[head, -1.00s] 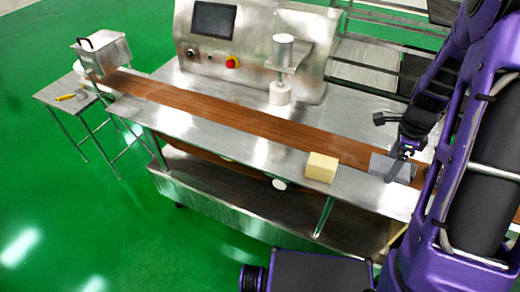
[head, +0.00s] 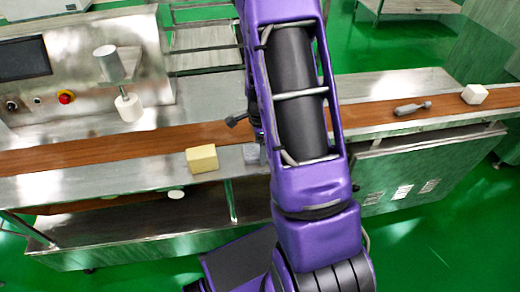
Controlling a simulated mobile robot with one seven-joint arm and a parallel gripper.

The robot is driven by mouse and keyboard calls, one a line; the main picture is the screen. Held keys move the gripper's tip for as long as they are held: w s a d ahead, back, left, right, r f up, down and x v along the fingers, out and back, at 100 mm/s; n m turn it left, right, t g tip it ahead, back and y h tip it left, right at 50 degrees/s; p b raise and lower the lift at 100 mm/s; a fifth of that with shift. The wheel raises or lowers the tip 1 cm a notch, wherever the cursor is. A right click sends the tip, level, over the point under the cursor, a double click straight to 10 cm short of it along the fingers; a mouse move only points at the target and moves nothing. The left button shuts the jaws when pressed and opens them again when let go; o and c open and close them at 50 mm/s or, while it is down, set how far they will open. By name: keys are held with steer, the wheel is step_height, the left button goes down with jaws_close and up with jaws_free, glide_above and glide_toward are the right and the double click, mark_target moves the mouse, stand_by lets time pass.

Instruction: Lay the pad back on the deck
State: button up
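A grey pad (head: 251,154) shows in the head view just left of my purple arm. It lies at the front edge of the brown belt, and the arm hides its right part. My gripper is almost wholly behind the arm; only a dark part near my wrist (head: 238,119) sticks out on the left, above the pad. The fingers are hidden, so I cannot tell whether they are open or touch the pad. The steel deck (head: 110,182) runs along the front of the belt.
A pale yellow block (head: 202,158) stands on the deck left of the pad. A grey tool (head: 411,107) and a white block (head: 474,94) lie on the belt to the right. The control panel with a red button (head: 66,97) and a nozzle (head: 128,105) stand behind.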

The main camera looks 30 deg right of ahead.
steer(key=shift+f, duration=0.15)
steer(key=shift+f, duration=0.15)
steer(key=o, duration=1.1)
step_height(320, 180, up, 12)
steer(key=shift+r+p, duration=0.2)
steer(key=shift+p, duration=0.55)
steer(key=shift+a, duration=0.1)
